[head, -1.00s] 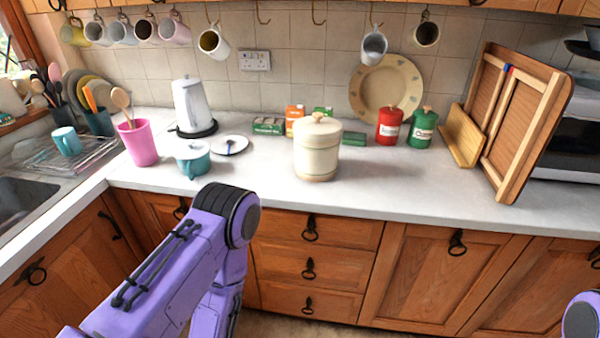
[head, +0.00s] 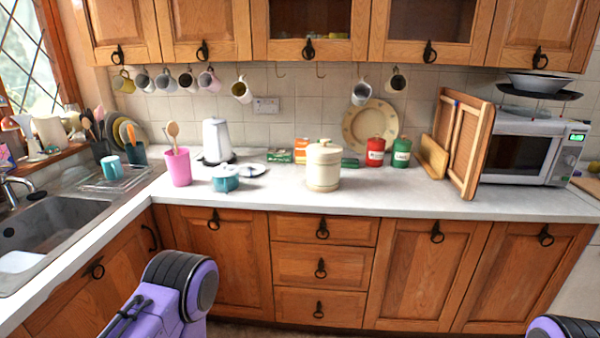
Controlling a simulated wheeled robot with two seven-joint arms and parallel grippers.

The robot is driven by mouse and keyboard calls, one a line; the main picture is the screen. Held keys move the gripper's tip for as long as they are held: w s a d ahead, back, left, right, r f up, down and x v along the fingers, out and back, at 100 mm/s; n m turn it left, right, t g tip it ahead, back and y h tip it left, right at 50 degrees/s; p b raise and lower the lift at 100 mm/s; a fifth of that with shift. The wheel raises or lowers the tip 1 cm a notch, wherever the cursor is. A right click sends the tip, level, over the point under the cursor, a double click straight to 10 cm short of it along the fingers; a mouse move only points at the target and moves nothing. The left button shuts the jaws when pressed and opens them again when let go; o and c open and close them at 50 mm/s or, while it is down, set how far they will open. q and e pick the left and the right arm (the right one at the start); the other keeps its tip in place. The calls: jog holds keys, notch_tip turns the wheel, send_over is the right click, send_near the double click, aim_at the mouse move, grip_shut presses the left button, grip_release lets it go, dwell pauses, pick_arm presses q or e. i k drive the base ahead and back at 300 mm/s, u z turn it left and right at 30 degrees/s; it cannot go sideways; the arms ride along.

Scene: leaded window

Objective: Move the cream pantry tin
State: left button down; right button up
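The cream pantry tin (head: 323,168) stands upright on the white worktop (head: 400,197), above the drawer column. It has a lid with a knob on top. Nothing is touching it from my side. Part of my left arm shows at the lower left, well below and in front of the counter, and a bit of my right arm shows at the lower right corner. Neither gripper is in the picture.
Left of the tin are a teal lidded pot (head: 225,180) and a pink utensil pot (head: 178,167). Behind it are small boxes (head: 301,148). To the right are a red canister (head: 375,152), a green canister (head: 401,153) and leaning wooden boards (head: 463,145). The worktop front right of the tin is clear.

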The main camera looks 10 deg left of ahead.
aim_at(322, 174)
jog(key=u, duration=0.6)
jog(key=i, duration=1.2)
jog(key=z, duration=0.6)
